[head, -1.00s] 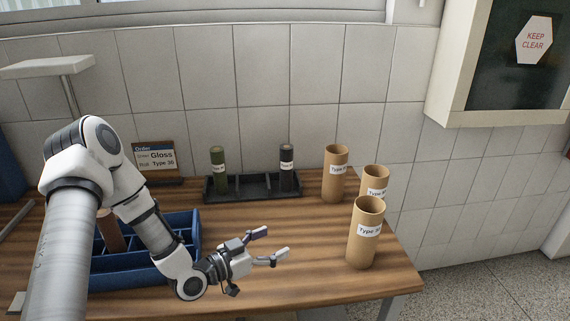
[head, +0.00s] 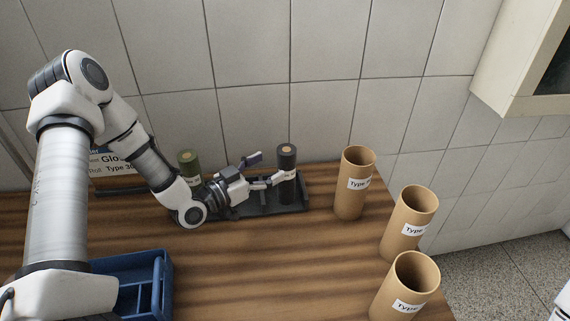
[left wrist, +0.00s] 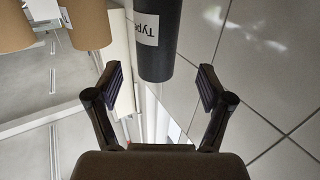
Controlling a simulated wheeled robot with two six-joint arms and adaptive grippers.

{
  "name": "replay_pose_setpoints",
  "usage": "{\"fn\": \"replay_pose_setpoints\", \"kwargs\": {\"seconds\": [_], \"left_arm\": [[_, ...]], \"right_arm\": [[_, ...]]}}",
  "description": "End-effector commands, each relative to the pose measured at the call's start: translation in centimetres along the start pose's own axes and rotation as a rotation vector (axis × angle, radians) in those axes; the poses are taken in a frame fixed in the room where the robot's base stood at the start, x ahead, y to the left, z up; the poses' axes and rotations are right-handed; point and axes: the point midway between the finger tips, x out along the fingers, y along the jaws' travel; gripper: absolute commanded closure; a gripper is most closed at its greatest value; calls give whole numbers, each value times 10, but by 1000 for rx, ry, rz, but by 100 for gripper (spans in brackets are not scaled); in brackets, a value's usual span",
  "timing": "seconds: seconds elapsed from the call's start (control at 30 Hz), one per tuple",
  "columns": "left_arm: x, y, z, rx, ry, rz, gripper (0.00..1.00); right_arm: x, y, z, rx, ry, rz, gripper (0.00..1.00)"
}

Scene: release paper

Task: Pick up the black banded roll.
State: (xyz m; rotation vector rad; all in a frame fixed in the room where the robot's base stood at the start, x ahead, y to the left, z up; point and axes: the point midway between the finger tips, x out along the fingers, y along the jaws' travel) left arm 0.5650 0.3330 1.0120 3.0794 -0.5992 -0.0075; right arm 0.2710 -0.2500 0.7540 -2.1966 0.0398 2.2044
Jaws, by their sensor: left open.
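The black banded roll (head: 287,172) stands upright in the dark rack (head: 250,211) against the wall, with a white label band around it. In the left wrist view the roll (left wrist: 157,58) comes in from the top, between and just beyond the fingertips. My left gripper (head: 267,169) is open, its fingers pointing right at the roll, one fingertip overlapping the roll's edge in the head view. The left gripper also frames the roll in the left wrist view (left wrist: 156,88). I cannot tell whether a finger touches it. My right gripper is not in view.
A green roll (head: 190,165) stands at the rack's left end, partly behind my arm. Several cardboard tubes (head: 354,187) labelled Type stand to the right. A blue divided tray (head: 140,270) is at front left. An order sign (head: 112,163) stands behind my arm. Middle table is clear.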

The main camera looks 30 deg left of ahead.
Motion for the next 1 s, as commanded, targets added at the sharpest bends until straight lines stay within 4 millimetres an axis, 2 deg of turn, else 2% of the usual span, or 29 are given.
{"fn": "replay_pose_setpoints", "kwargs": {"seconds": [0.17, 0.4, 0.63, 0.67, 0.8, 0.87, 0.9, 1.0], "left_arm": [[20, 0, -2, 3, -1, 3, 20], [59, -2, -4, 3, 0, 3, 20], [63, -2, -3, -1, 2, 1, 20], [63, -2, -3, -1, 2, 1, 23], [63, -3, -3, -1, 2, 0, 73], [63, -3, -2, 0, 1, 0, 94], [63, -3, -2, 0, 1, 0, 100], [63, -3, -2, 0, 1, 0, 100]], "right_arm": [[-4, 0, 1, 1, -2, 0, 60], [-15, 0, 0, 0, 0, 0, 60], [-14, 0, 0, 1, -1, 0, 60], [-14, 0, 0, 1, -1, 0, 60], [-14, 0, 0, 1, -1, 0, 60], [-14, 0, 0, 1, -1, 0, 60], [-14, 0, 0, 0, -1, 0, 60], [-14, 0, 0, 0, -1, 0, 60]]}}
